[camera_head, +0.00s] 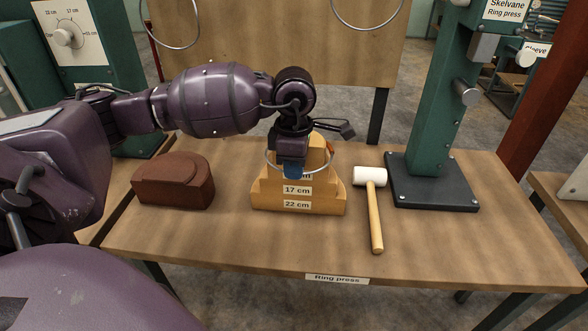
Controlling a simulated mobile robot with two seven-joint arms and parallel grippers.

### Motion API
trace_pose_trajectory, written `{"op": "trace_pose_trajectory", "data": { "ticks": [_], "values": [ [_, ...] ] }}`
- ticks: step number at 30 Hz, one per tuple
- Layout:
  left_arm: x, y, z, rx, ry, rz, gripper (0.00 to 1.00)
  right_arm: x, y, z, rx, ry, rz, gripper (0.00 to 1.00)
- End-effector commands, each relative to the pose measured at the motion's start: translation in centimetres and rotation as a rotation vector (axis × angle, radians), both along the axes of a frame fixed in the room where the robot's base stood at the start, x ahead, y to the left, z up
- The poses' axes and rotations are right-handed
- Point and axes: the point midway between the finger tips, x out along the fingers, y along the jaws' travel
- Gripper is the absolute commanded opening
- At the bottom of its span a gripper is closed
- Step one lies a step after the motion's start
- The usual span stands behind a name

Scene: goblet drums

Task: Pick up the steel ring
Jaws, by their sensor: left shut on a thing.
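The steel ring (327,165) is a thin, shiny hoop in front of the upper part of a stepped wooden block. My left gripper (292,172) points down with its blue fingertips at the ring and is shut on it. The gripper hides part of the ring and part of the block behind it. I cannot tell whether the ring touches the block. My right gripper is not in view.
The stepped block (268,205), labelled 17 cm and 22 cm, stands on the wooden table (230,245). A brown block (172,182) lies left, a white-headed mallet (375,215) right, and the green press (435,130) beyond. Rings (172,47) hang on the back board.

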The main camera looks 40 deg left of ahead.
Motion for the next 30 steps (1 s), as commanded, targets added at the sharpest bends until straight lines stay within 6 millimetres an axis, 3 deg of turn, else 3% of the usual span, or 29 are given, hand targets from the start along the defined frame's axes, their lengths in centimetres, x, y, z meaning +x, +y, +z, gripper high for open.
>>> {"op": "trace_pose_trajectory", "data": {
  "ticks": [9,18,24,30],
  "values": [
    [0.0,0.0,8.2,0.001,-0.010,0.000,0.00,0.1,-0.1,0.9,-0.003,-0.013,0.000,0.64],
    [0.0,0.0,15.1,0.000,-0.006,0.000,0.00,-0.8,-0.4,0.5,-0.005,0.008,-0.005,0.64],
    [0.0,0.0,17.8,0.001,-0.003,0.001,0.00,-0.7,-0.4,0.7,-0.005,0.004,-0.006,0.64],
    [0.0,0.0,18.8,0.000,-0.001,0.000,0.00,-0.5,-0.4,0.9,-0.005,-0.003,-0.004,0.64]
  ]
}}
